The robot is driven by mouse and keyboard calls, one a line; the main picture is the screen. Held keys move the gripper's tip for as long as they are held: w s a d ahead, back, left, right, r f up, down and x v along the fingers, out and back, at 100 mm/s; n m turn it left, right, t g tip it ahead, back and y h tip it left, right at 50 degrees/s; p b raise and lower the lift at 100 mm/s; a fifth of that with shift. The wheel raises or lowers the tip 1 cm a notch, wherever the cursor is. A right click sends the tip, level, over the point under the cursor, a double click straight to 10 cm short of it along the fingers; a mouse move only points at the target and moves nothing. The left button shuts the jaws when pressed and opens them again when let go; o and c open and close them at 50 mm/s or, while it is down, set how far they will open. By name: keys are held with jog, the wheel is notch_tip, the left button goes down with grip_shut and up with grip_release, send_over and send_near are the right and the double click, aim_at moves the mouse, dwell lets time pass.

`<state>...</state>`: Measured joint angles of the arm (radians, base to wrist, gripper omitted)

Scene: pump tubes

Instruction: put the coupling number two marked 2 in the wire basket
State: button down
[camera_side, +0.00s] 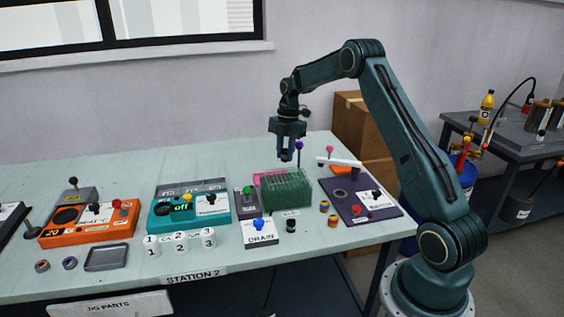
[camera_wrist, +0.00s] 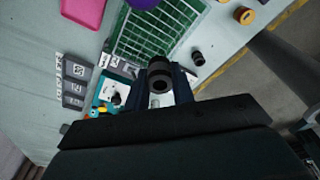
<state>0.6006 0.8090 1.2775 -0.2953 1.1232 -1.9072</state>
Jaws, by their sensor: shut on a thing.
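My gripper (camera_side: 286,155) is shut on a dark, hollow cylindrical piece, which I take to be the coupling (camera_wrist: 160,78); no number on it can be read. In the wrist view it sits between the fingers, its open end facing the camera. In the side view the gripper hangs above the green wire basket (camera_side: 286,200), pointing down, clearly apart from it. The basket (camera_wrist: 135,42) shows in the wrist view as a green grid just beyond the held piece. Nothing can be made out inside the basket.
A purple-knobbed post (camera_side: 299,147) stands close behind the basket. White cups marked 1, 2, 3 (camera_side: 180,243) stand left. A dark panel (camera_side: 360,202) lies right.

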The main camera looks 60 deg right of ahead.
aim_at(282, 181)
jog(key=shift+w+d+f, duration=0.1)
jog(key=shift+w+f, duration=0.15)
jog(key=shift+f, duration=1.2)
jog(key=shift+w+d+f, duration=0.1)
jog(key=shift+w+f, duration=0.15)
jog(key=shift+f, duration=1.2)
jog(key=shift+w+f, duration=0.25)
jog(key=shift+f, duration=1.2)
jog(key=c, duration=1.2)
grip_release()
jog(key=shift+f, duration=0.1)
jog(key=r, duration=0.4)
jog(key=d+r, duration=0.1)
jog(key=r, duration=0.3)
jog(key=d+r, duration=0.1)
jog(key=r, duration=0.3)
jog(key=shift+r, duration=0.1)
jog(key=shift+a, duration=0.1)
